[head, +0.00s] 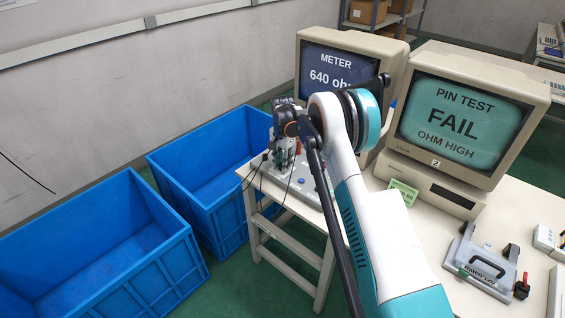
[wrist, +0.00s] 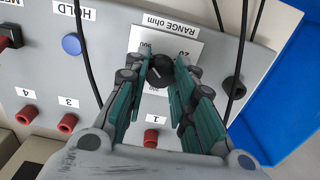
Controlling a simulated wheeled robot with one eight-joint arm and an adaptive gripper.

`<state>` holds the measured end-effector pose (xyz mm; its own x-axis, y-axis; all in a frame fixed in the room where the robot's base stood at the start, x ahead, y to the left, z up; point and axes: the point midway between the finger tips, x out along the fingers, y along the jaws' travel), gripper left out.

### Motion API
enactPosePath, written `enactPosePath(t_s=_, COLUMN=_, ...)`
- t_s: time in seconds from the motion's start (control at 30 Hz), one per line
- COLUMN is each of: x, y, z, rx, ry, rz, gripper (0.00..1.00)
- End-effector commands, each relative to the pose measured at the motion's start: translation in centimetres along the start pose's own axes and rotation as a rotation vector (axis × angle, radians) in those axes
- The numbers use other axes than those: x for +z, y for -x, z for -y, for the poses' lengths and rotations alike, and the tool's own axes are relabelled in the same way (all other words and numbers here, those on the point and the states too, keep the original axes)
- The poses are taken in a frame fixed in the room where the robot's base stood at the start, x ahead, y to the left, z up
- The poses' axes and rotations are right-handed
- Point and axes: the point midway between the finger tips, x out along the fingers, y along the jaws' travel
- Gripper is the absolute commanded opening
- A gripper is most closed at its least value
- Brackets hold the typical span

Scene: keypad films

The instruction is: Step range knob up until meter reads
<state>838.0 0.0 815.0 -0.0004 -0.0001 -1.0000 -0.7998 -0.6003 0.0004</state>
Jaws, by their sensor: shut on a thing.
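The black range knob (wrist: 161,70) sits on a white plate labelled "RANGE ohm" (wrist: 165,27) on the grey panel (wrist: 115,72) in the wrist view. My gripper (wrist: 160,66) has its two teal-sided fingers on either side of the knob and is shut on it. A white pointer line shows on the knob; the number it points at is hard to tell, with "20" at upper right and other numbers partly hidden by the fingers. The meter screen (head: 328,72) in the head view reads "METER" and "640 oh", its right part hidden behind my arm.
A second screen (head: 455,115) reads "PIN TEST FAIL OHM HIGH". A blue button (wrist: 72,44) under "HOLD" and several red sockets (wrist: 67,123) are on the panel. Black cables cross beside my gripper. Blue bins (head: 90,245) stand left of the table. A grey fixture (head: 482,262) lies at right.

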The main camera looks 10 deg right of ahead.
Motion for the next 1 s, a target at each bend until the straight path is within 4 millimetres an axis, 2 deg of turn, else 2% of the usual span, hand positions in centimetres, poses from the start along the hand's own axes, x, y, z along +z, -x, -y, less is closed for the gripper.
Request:
enactPosePath(t_s=0.57, x=-0.01, y=0.02, z=0.06, rx=-0.001, ry=-0.031, rz=-0.001, gripper=0.0)
enactPosePath(t_s=0.6, x=-0.01, y=0.02, z=0.06, rx=-0.001, ry=-0.031, rz=-0.001, gripper=0.3)
enactPosePath(t_s=0.67, x=0.0, y=0.02, z=0.06, rx=-0.001, ry=-0.031, rz=-0.001, gripper=0.44)
enactPosePath(t_s=1.0, x=0.0, y=0.08, z=0.02, rx=0.0, ry=-0.031, rz=0.0, gripper=0.44)
